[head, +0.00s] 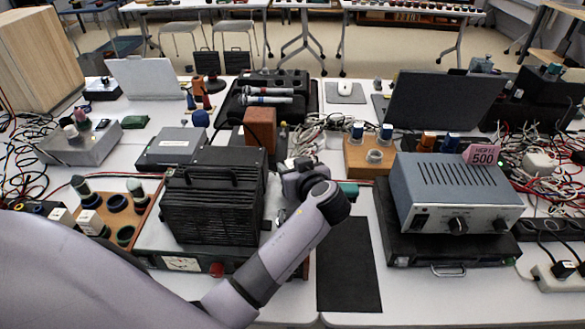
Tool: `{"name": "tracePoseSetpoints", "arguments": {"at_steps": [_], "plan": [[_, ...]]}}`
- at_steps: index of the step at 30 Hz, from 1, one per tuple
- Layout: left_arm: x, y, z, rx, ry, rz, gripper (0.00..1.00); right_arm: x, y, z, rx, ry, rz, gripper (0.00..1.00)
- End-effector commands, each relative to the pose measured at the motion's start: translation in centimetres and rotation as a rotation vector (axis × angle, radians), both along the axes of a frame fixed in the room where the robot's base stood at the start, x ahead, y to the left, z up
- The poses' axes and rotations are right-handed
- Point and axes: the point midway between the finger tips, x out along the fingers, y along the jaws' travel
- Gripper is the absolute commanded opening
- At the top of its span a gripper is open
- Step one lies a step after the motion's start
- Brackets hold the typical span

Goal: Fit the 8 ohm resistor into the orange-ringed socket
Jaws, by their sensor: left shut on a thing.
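My left arm reaches in from the lower left, and its gripper (292,167) is beyond the dark wrist, in front of the brown block. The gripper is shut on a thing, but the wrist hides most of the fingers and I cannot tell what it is. A wooden board (150,212) at the left has dark round sockets and several capped parts, some with pale labels. A wooden block (354,162) right of centre holds two blue-and-white parts and a pale ring. I cannot read any 8 ohm mark or make out an orange-ringed socket. My right gripper is not in view.
A black finned box (210,205) stands left of the gripper. A dark mat (348,265) lies bare at the front. Tangled cables lie at both sides.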

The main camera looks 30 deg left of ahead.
Motion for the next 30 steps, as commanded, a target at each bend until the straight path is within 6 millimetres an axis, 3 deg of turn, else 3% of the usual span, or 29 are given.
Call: {"name": "tracePoseSetpoints", "arguments": {"at_steps": [9, 10, 12, 30], "plan": [[0.0, 0.0, -0.9, -0.001, -0.001, -0.001, 0.11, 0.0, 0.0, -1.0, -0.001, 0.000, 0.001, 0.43], [0.0, 0.0, -0.7, -0.001, -0.001, 0.000, 0.52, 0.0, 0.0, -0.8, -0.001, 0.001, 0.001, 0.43], [0.0, 0.0, -0.7, 0.000, 0.000, 0.000, 0.68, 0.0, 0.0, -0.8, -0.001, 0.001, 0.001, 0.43], [0.2, 0.3, 0.3, 0.000, 0.000, -0.001, 0.68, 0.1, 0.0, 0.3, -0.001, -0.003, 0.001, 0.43]]}}
